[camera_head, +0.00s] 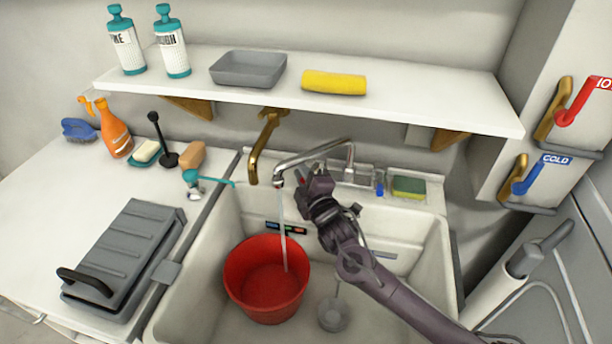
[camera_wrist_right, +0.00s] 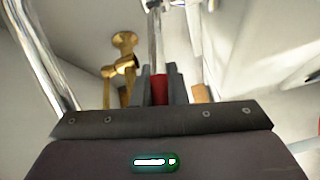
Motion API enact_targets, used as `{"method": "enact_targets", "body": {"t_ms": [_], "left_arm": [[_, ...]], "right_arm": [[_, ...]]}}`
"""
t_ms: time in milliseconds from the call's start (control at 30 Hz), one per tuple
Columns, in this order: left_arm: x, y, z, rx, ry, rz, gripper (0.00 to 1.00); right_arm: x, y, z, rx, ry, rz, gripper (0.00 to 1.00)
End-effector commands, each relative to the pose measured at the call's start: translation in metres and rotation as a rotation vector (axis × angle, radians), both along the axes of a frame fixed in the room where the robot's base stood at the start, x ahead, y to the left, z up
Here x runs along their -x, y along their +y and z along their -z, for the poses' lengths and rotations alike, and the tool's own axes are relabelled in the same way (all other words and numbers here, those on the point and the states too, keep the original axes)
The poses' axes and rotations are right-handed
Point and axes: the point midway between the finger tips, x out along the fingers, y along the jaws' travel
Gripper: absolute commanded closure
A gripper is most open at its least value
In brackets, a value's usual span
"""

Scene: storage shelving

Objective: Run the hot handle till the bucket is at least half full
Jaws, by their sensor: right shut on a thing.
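A red bucket (camera_head: 266,290) stands in the sink under the chrome spout (camera_head: 308,154). A thin stream of water (camera_head: 283,225) falls from the spout into it. The water level inside is hard to tell. My right gripper (camera_head: 315,183) is at the tap behind the stream. It is shut on a red handle, which shows between its fingers in the right wrist view (camera_wrist_right: 160,88). This appears to be the tap's hot handle, mostly hidden by my gripper in the head view. A blue tap handle (camera_head: 380,186) is to its right. My left gripper is not in view.
A brass spout (camera_head: 264,147) hangs left of the chrome one. Red (camera_head: 583,100) and blue COLD (camera_head: 529,178) levers are on the right wall. A grey strainer (camera_head: 333,314) lies in the sink. A shelf (camera_head: 420,95) overhangs the tap. A sponge (camera_head: 408,186) sits behind the sink.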

Motion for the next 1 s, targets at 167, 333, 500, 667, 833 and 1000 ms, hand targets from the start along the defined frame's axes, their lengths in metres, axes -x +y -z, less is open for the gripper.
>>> {"method": "enact_targets", "body": {"t_ms": [167,333,500,667,833,1000], "left_arm": [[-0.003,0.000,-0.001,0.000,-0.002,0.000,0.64],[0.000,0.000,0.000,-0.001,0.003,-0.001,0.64],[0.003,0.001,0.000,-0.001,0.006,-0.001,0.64],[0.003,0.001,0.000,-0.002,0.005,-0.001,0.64],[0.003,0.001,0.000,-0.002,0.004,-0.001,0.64],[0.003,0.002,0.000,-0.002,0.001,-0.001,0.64]], "right_arm": [[0.000,0.000,0.000,0.002,0.001,0.003,1.00],[0.000,0.000,0.000,0.001,0.002,0.003,0.78],[0.000,0.000,0.000,0.001,0.001,0.002,0.66],[0.000,0.000,0.000,0.001,0.001,0.002,0.66],[0.009,-0.004,0.002,0.001,0.003,0.002,0.66],[0.034,-0.015,0.002,0.001,0.004,0.001,0.66]]}}
